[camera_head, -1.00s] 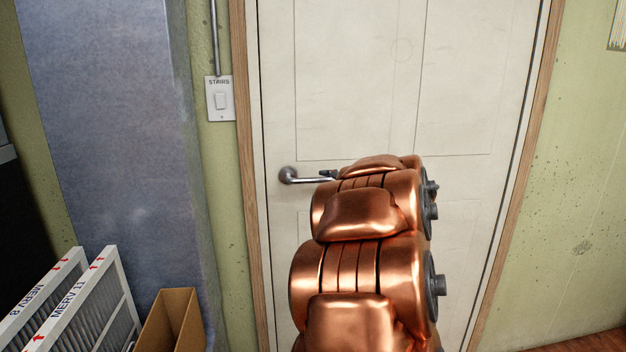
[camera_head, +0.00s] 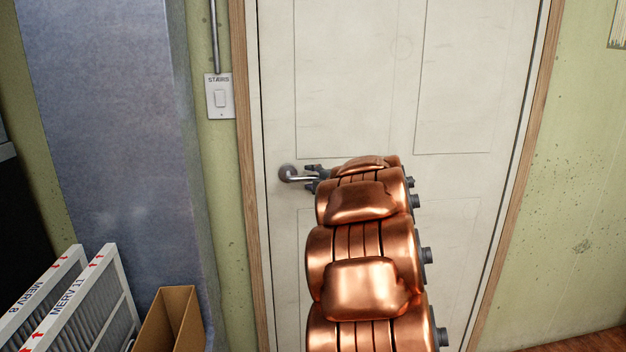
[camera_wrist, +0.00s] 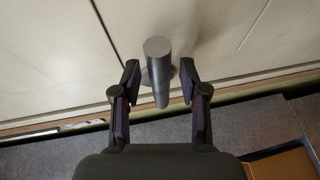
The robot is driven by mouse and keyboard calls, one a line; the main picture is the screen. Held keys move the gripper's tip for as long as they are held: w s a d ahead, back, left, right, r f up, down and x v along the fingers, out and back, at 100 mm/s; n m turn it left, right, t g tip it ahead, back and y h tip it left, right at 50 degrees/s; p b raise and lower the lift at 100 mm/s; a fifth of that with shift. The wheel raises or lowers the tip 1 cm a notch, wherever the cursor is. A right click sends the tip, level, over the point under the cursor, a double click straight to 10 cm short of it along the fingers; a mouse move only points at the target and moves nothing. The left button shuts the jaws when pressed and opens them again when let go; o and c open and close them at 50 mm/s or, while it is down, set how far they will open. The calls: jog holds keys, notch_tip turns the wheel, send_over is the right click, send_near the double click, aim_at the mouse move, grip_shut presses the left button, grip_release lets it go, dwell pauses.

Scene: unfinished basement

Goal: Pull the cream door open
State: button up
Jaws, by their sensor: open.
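The cream door (camera_head: 350,95) stands shut in its wooden frame in the head view. Its metal lever handle (camera_head: 288,174) is on the door's left side, and the lever points right. My gripper (camera_head: 312,176) is at the lever's free end, partly hidden by my copper arm. In the wrist view, my gripper (camera_wrist: 160,80) is open, with one dark finger on each side of the grey lever handle (camera_wrist: 158,62). Gaps show between the fingers and the lever. The door also fills the top of the wrist view (camera_wrist: 240,35).
A light switch marked STAIRS (camera_head: 220,97) is on the wall left of the door frame. A grey metal duct (camera_head: 110,120) stands further left. White-framed filters (camera_head: 75,300) and a cardboard box (camera_head: 170,320) stand at lower left.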

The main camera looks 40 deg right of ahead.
jog(key=shift+c, duration=0.3)
grip_shut()
dwell(0.5)
